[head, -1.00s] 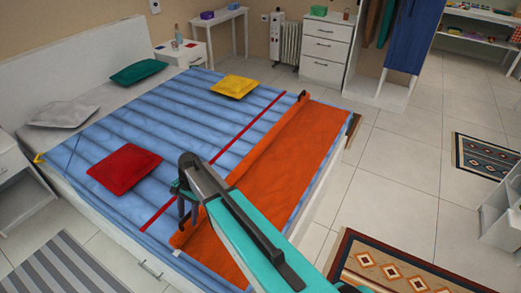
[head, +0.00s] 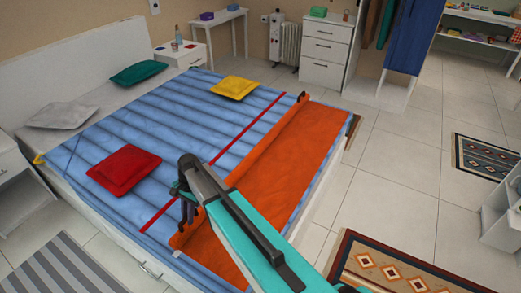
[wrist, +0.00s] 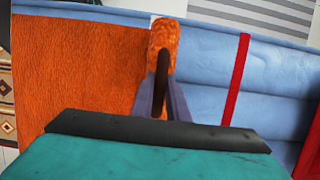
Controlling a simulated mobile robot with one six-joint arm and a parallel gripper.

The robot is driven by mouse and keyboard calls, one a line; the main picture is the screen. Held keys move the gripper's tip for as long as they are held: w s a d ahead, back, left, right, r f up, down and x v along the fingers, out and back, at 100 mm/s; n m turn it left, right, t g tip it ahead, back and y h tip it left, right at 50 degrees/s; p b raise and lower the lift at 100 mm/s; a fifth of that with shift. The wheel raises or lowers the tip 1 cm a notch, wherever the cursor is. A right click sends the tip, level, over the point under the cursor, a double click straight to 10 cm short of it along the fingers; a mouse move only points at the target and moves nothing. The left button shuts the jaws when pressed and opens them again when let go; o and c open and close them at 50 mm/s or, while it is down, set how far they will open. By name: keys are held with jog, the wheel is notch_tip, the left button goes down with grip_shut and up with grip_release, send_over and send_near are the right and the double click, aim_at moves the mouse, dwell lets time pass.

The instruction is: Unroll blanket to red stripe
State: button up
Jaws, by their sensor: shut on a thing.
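An orange blanket (head: 291,160) lies over the foot end of the bed, spread flat, with its rolled part along its left edge. The roll runs across the bed, and its near end shows in the wrist view (wrist: 164,36). A red stripe (head: 231,148) crosses the blue quilt (head: 185,125), left of the roll and parallel to it. A strip of blue quilt lies between roll and stripe. The stripe also shows in the wrist view (wrist: 236,85). My gripper (head: 187,222) is shut on the near end of the roll; my arm partly hides the blanket.
A red cushion (head: 125,169), a yellow cushion (head: 235,88), a teal pillow (head: 137,73) and a grey pillow (head: 62,115) lie on the bed beyond the stripe. Tiled floor is free to the right, with a patterned rug (head: 390,265) near the foot end.

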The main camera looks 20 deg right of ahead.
jog(key=shift+w+a, duration=0.1)
jog(key=shift+w+a+p, duration=0.2)
jog(key=shift+w+a, duration=0.5)
jog(key=shift+w, duration=0.4)
jog(key=shift+w+a+p, duration=0.25)
jog(key=shift+w+a, duration=0.5)
jog(key=shift+w, duration=0.3)
jog(key=shift+w+a+p, duration=0.2)
jog(key=shift+w+a, duration=0.5)
jog(key=shift+w, duration=0.4)
jog(key=shift+w+a+p, duration=0.15)
jog(key=shift+w+a, duration=0.6)
jog(key=shift+w, duration=0.35)
jog(key=shift+w+a+p, duration=0.2)
jog(key=shift+w+a, duration=0.55)
jog(key=shift+w, duration=0.35)
jog(key=shift+w+a+p, duration=0.15)
jog(key=shift+w+a, duration=0.6)
jog(key=shift+w, duration=0.35)
jog(key=shift+w+a, duration=0.6)
jog(key=shift+w, duration=0.25)
jog(key=o, duration=1.1)
